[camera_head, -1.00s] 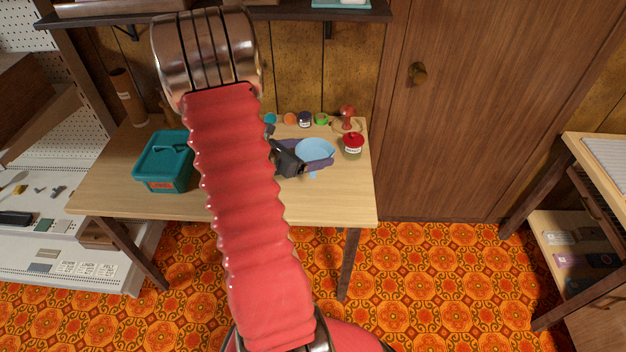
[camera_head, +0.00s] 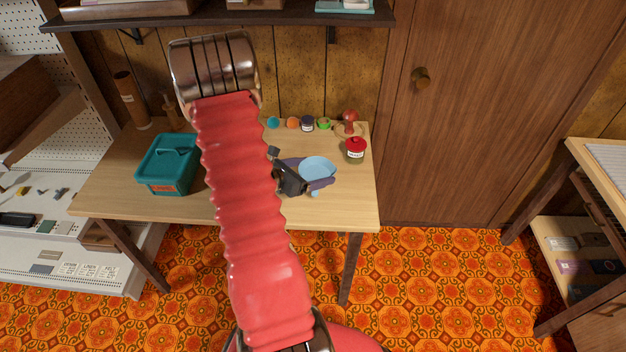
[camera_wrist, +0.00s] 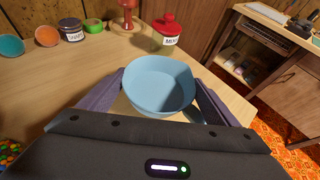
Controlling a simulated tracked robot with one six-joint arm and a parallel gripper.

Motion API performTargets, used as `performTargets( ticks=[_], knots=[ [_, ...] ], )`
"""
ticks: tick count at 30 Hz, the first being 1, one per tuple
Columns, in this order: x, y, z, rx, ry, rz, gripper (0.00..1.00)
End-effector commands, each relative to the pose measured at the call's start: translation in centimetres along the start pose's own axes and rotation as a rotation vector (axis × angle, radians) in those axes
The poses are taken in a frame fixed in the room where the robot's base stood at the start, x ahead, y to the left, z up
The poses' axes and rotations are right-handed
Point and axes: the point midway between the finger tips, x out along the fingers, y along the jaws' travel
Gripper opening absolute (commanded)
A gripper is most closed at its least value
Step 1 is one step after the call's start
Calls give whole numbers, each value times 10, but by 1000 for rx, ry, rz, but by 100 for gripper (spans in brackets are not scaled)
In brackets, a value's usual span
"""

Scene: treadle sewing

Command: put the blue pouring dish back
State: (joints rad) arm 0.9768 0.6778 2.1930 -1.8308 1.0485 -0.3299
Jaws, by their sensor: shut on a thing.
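The blue pouring dish (camera_head: 317,167) is a light blue round bowl near the right end of the wooden table. In the wrist view the dish (camera_wrist: 160,84) is between the two purple fingers of my gripper (camera_wrist: 152,88), one on each side. My gripper (camera_head: 312,180) is shut on it. The dish looks upright, and its inside appears empty. I cannot tell whether its underside touches the tabletop or is just above it. My red arm hides part of the table's middle.
A red-lidded jar (camera_head: 355,151) and a red-knobbed stamp (camera_head: 349,122) stand behind the dish. Several small pots, including a dark labelled jar (camera_head: 307,123), line the table's back. The table's (camera_head: 345,208) front right is clear.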

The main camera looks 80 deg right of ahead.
Motion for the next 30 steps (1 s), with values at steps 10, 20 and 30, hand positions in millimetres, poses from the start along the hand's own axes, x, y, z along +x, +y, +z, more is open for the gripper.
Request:
performTargets(
  ticks=[10,20,30],
  knots=[
    [15,1,-32,-2,1,-1,61],
    [16,1,-34,0,0,0,61],
    [16,1,-35,0,0,0,100]
  ],
)
